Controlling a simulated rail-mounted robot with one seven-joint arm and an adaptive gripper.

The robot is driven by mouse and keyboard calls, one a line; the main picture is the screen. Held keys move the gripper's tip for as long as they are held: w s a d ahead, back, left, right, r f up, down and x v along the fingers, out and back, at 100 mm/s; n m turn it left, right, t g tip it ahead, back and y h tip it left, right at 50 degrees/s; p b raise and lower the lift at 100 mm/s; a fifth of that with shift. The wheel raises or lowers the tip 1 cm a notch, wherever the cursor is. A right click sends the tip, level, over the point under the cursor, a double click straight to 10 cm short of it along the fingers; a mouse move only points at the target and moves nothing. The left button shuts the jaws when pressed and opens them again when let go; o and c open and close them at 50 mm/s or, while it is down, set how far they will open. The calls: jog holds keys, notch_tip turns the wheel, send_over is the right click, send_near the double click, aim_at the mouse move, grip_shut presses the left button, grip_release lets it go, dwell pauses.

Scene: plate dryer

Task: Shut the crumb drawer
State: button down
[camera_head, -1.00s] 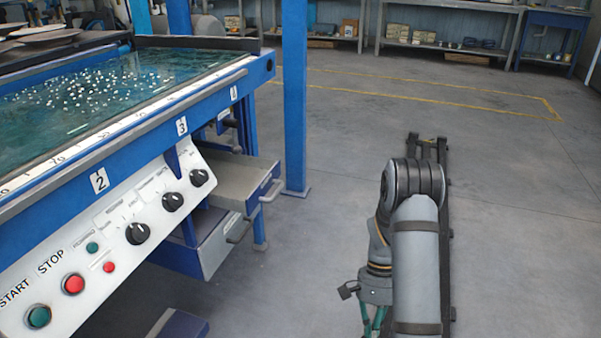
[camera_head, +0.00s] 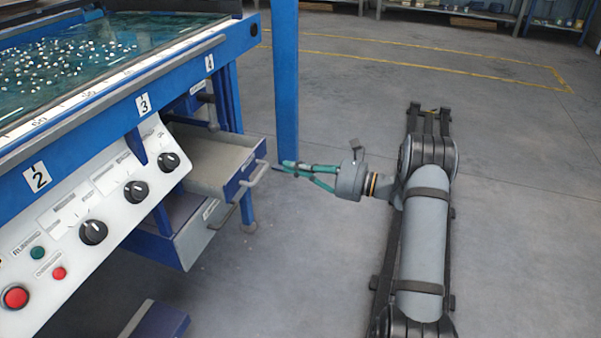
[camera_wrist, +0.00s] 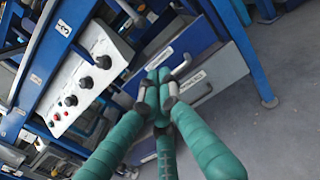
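The upper drawer (camera_head: 205,160) under the machine's control panel is pulled well out, with its empty tray showing. It has a blue front and a grey bar handle (camera_head: 253,174). Below it is another drawer with a pale front (camera_head: 198,238) and its own handle (camera_head: 224,215). Both fronts show labels in the wrist view, too small to read, so I cannot tell which is the crumb drawer. My teal-fingered gripper (camera_head: 285,166) is just right of the upper handle, pointing left, apparently apart from it. In the wrist view its fingertips (camera_wrist: 157,92) meet with nothing held and cover part of the drawer fronts.
A blue post (camera_head: 285,80) stands close behind my gripper. The sloping panel (camera_head: 90,215) with knobs and buttons is left of the drawers. A blue box-like part (camera_head: 160,322) juts out low at the front. The floor (camera_head: 510,200) at right is clear.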

aim_at(249, 158)
jog(key=b+x, duration=0.3)
jog(key=x, duration=0.5)
jog(key=shift+w+a+f+b, duration=0.1)
jog(key=shift+a+f+b, duration=0.05)
jog(key=shift+a+b, duration=0.2)
jog(key=shift+w+a, duration=0.2)
jog(key=shift+a, duration=0.1)
